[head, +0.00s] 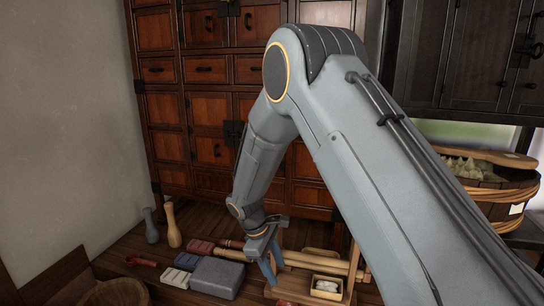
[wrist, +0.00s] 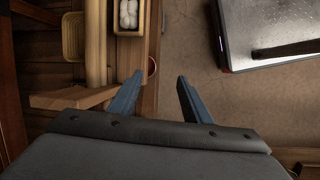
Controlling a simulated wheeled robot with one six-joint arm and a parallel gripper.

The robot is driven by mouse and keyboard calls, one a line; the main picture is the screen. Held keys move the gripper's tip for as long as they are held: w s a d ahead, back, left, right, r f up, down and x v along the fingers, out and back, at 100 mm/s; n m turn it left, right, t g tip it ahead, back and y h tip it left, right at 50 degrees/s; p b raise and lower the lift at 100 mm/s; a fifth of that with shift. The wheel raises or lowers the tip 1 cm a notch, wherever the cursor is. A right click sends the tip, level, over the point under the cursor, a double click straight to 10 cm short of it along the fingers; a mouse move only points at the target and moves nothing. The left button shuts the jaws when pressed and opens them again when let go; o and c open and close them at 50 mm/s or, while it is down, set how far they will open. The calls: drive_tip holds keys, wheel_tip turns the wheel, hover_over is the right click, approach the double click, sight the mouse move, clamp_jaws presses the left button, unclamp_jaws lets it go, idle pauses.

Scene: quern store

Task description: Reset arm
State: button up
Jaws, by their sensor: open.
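My gripper (head: 269,268) hangs down at the end of my bent arm, above the wooden floor near a low wooden rack. In the wrist view the left finger is close to the edge of a wooden board (wrist: 150,78). I cannot tell whether it touches the board.
A grey block (head: 217,277), coloured blocks and wooden tools lie left of my gripper. A small box with white items (head: 327,287) is to its right. A wooden cabinet (head: 168,115) stands behind. A basket (head: 497,190) is at right. A dark-framed panel (wrist: 270,35) shows in the wrist view.

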drive_tip(key=s+d+r+m+y, duration=0.1)
drive_tip(key=s+d+r+m, duration=0.3)
drive_tip(key=s, duration=0.4)
drive_tip(key=s+d+r+m+y, duration=0.1)
drive_tip(key=s+d+r+m, duration=0.4)
drive_tip(key=s+d, duration=0.3)
drive_tip(key=s+d+r+m+y, duration=0.1)
drive_tip(key=s+d+r+m, duration=0.3)
drive_tip(key=s, duration=0.4)
drive_tip(key=shift+s+d+r+m+g+y, duration=0.35)
drive_tip(key=shift+d+r, duration=0.45)
drive_tip(key=shift+d, duration=0.45)
